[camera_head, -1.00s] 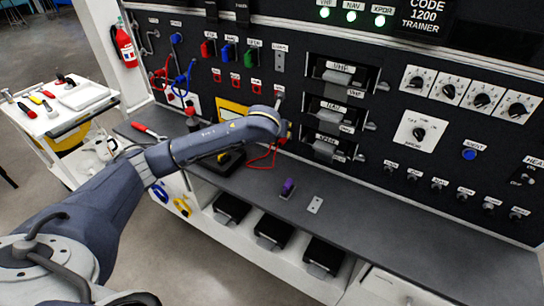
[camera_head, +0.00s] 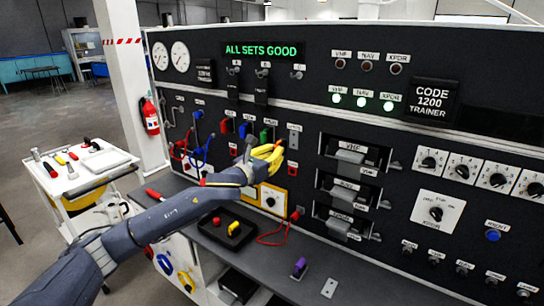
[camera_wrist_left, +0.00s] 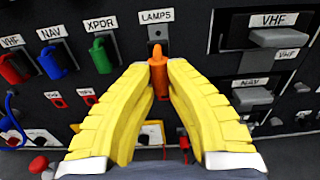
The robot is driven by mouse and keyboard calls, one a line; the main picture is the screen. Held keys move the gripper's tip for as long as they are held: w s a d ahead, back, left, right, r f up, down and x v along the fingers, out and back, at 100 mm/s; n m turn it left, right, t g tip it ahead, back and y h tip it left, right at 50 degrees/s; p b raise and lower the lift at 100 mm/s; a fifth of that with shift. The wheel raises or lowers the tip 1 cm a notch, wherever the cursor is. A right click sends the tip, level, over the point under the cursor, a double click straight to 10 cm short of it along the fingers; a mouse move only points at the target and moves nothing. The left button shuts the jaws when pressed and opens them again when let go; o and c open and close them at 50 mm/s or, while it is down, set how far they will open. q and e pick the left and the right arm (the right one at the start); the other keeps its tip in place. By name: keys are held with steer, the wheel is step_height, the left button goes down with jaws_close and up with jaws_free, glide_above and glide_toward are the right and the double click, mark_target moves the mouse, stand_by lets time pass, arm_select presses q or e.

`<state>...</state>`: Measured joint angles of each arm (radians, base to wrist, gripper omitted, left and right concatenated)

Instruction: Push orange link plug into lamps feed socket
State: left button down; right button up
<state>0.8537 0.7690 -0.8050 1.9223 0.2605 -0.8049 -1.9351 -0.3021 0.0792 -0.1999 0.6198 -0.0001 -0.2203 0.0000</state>
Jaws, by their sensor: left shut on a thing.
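My left gripper (camera_head: 270,153) has its yellow fingers at the panel, just left of and below the lamps feed socket plate (camera_head: 293,137). In the left wrist view the fingers (camera_wrist_left: 157,80) are shut on the orange link plug (camera_wrist_left: 157,59), whose narrow tip points at the grey plate (camera_wrist_left: 155,33) under the LAMPS label. The plug covers the lower part of the plate. I cannot tell whether its tip touches or enters the socket. My right gripper is not in view.
Red, blue and green plugs (camera_wrist_left: 103,55) sit left of the lamps position. The VHF unit's handle (camera_wrist_left: 277,38) sticks out on the right. On the bench, a dark tray (camera_head: 228,231) and a purple-topped piece (camera_head: 299,267) stand below the arm.

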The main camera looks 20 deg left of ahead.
arm_select(q)
steer(key=shift+x, duration=2.35)
steer(key=shift+w, duration=0.25)
steer(key=shift+w, duration=0.2)
steer(key=shift+x, duration=0.85)
stand_by(0.7)
steer(key=c, duration=1.4)
jaws_free()
steer(key=shift+w+d, duration=0.1)
steer(key=o, duration=0.4)
steer(key=shift+s, duration=0.25)
steer(key=shift+v, duration=3.4)
